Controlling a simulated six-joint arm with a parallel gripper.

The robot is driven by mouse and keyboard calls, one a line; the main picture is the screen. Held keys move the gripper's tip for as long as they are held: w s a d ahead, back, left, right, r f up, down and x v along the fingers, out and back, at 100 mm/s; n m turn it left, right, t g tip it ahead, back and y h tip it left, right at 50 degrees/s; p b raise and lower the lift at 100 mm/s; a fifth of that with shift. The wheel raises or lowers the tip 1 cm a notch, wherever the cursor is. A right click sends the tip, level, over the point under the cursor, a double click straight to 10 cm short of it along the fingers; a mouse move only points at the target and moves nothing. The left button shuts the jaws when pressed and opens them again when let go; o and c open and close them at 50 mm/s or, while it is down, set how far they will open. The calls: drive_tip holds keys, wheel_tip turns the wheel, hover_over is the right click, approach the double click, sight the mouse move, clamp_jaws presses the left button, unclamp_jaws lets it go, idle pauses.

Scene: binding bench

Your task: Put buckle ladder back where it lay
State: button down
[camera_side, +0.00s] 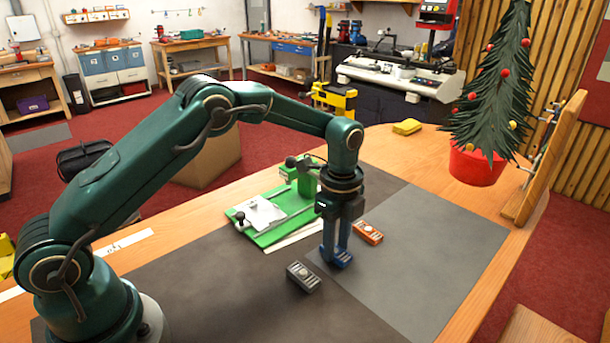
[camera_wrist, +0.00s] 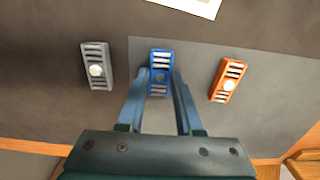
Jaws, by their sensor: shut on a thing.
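A blue buckle ladder (camera_side: 343,262) with pale rungs is between the fingertips of my gripper (camera_side: 337,252). In the wrist view the blue ladder (camera_wrist: 161,58) lies between the two fingers (camera_wrist: 160,82), which are shut on its sides. It is at or just above the mat, near the seam between the dark and lighter grey parts; I cannot tell if it touches. A grey ladder piece (camera_side: 303,277) lies to its left on the dark mat, also in the wrist view (camera_wrist: 97,66). An orange one (camera_side: 368,233) lies to its right, also in the wrist view (camera_wrist: 227,80).
A green fixture (camera_side: 270,232) with a white plate stands behind my gripper to the left. A yellow block (camera_side: 407,127) and a small tree in a red pot (camera_side: 475,166) stand at the back right. The lighter mat (camera_side: 430,250) is clear on the right.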

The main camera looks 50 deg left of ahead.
sight(336, 250)
drive_tip(key=shift+f, duration=0.1)
drive_tip(key=c, duration=0.6)
unclamp_jaws()
drive_tip(key=s+a+r+n+t, duration=0.1)
drive_tip(key=s+r+n, duration=0.1)
drive_tip(key=r, duration=0.7)
drive_tip(key=s+r+n, duration=0.2)
drive_tip(key=r, duration=0.7)
drive_tip(key=s+f+n+t, duration=0.1)
drive_tip(key=s+n, duration=0.3)
drive_tip(key=s, duration=0.1)
drive_tip(key=s+a+f+n+t, duration=0.1)
drive_tip(key=s+n+t, duration=0.1)
drive_tip(key=s+n, duration=0.3)
drive_tip(key=s+a+f+n+t, duration=0.1)
drive_tip(key=s+n, duration=0.4)
drive_tip(key=s, duration=0.2)
drive_tip(key=shift+s+a+t, duration=0.15)
drive_tip(key=shift+s+t, duration=0.05)
drive_tip(key=shift+t, duration=0.1)
